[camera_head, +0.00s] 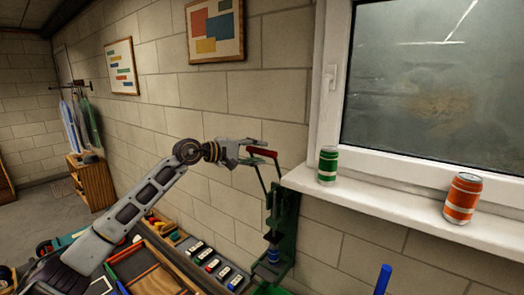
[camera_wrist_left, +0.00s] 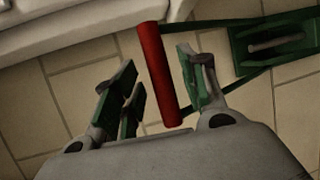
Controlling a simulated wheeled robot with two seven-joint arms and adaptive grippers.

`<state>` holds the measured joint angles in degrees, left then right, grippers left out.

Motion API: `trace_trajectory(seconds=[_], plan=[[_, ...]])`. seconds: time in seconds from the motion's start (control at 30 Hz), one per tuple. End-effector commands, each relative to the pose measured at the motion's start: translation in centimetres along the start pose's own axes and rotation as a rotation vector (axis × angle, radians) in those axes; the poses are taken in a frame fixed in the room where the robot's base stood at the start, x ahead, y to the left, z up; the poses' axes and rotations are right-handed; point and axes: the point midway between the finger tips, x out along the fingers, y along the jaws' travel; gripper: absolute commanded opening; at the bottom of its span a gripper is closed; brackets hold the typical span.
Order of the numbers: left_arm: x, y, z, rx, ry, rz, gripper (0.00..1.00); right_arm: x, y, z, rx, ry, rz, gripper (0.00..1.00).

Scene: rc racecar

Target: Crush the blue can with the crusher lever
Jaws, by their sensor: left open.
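The green can crusher (camera_head: 283,225) is mounted upright against the wall below the window sill. Its lever is raised, with a red handle (camera_head: 264,153) at the top, which also shows in the left wrist view (camera_wrist_left: 158,75). A blue can (camera_head: 273,254) appears to stand inside the crusher's lower part, partly hidden by the frame. My left gripper (camera_head: 256,152) is open at the red handle. In the left wrist view, the handle lies between its green-padded fingers (camera_wrist_left: 165,88), with visible gaps on both sides. My right gripper is not in view.
A green can (camera_head: 327,166) and an orange can (camera_head: 463,198) stand on the white window sill (camera_head: 390,205). A blue rod-like thing (camera_head: 382,280) rises at the bottom right. Trays with small items (camera_head: 215,268) lie below my left arm, left of the crusher.

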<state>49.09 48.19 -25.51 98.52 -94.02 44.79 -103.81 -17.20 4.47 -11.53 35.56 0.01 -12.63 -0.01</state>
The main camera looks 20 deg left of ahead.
Motion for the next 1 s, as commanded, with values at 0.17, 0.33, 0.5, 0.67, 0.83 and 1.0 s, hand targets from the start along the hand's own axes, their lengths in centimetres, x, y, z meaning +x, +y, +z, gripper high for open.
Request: trace_trajectory(seconds=[0.17,0.33,0.5,0.67,0.83,1.0], plan=[[1.4,0.1,0.0,-0.001,-0.001,-0.001,0.42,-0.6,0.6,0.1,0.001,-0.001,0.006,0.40],[2.1,0.0,0.0,0.000,0.000,-0.001,0.42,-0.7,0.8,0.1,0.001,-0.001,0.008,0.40],[2.2,-0.1,0.0,0.000,0.000,-0.001,0.42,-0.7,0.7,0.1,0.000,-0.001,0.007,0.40],[2.2,-0.1,0.0,0.000,0.000,-0.001,0.42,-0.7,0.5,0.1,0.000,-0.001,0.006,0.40],[2.2,-0.1,0.0,0.000,0.000,-0.001,0.23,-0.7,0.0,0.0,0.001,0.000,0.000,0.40],[2.2,-0.1,0.0,0.000,0.000,-0.002,0.01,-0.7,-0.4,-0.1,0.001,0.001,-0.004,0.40]])
